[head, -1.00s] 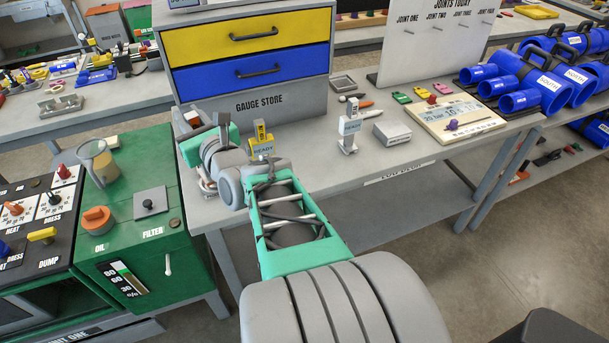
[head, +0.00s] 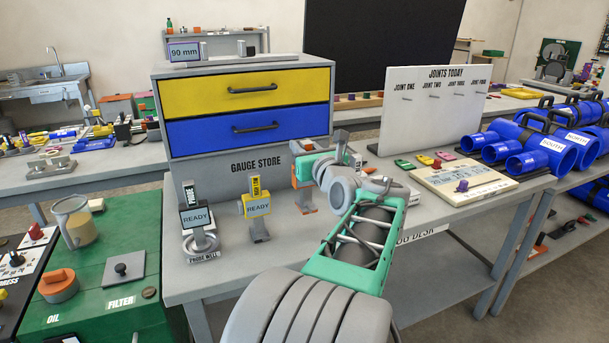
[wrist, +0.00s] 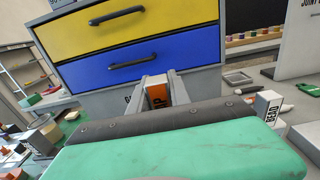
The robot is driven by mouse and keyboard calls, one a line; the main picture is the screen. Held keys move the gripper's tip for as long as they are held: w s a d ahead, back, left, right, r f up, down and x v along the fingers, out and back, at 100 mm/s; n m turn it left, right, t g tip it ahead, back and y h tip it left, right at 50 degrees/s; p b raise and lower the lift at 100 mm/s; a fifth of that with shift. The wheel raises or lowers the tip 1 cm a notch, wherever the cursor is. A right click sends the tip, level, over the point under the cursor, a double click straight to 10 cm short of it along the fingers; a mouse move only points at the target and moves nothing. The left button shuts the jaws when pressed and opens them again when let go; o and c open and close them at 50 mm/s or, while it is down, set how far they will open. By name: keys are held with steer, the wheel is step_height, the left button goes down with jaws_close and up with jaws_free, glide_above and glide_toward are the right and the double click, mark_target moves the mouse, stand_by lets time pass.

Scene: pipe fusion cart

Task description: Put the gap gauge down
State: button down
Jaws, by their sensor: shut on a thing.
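The gap gauge is orange and grey. It shows in the wrist view (wrist: 158,97) upright between the two grey fingers of my gripper (wrist: 163,88), its lettering partly hidden. In the head view the gap gauge (head: 304,200) is in front of the gauge store, right of the yellow gauge. My gripper is shut on it, and my arm hides part of both. I cannot tell whether the gauge's foot touches the desk. The yellow high-low gauge (head: 257,207) stands upright on the desk and reads READY. The probe (head: 195,218) stands in its round well to the left.
The gauge store (head: 240,155) with yellow and blue drawers stands close behind the gauges. A white bead gauge (wrist: 267,104) stands to the right in the wrist view. A joints board (head: 434,112) and a cream tray (head: 465,188) are further right. Blue pipes (head: 535,150) lie beyond.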

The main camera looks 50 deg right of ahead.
step_height(320, 180, down, 7)
steer(key=w+d+b, duration=0.1)
steer(key=d, duration=0.1)
steer(key=shift+w+d+r, duration=0.15)
steer(key=shift+w+d, duration=0.1)
steer(key=shift+d, duration=0.1)
steer(key=c, duration=1.2)
jaws_free()
steer(key=shift+f, duration=0.2)
steer(key=v, duration=1.2)
